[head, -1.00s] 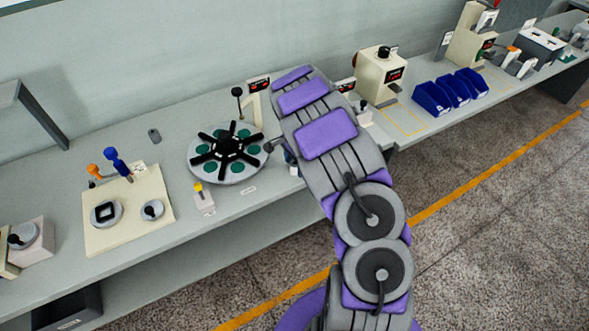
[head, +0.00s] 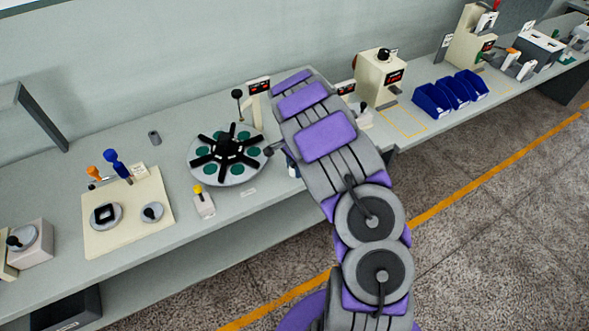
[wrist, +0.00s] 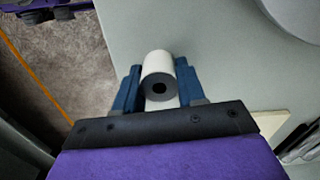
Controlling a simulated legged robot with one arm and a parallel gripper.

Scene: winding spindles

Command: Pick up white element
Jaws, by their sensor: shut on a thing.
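The white element (wrist: 158,65) is a white cylinder with a dark grey end face and a round hole in it. In the wrist view it sits between the two blue fingers of my gripper (wrist: 157,87), which are shut on it. It is over the grey-green bench top (wrist: 215,60), near the bench edge. I cannot tell whether it touches the bench. In the head view my arm covers the gripper and the white element.
A round turntable (head: 228,170) with black spokes and green discs stands left of my arm. A small block with a yellow top (head: 203,203) is nearer the front edge. Blue bins (head: 450,92) stand to the right. A cream board (head: 125,235) lies at left.

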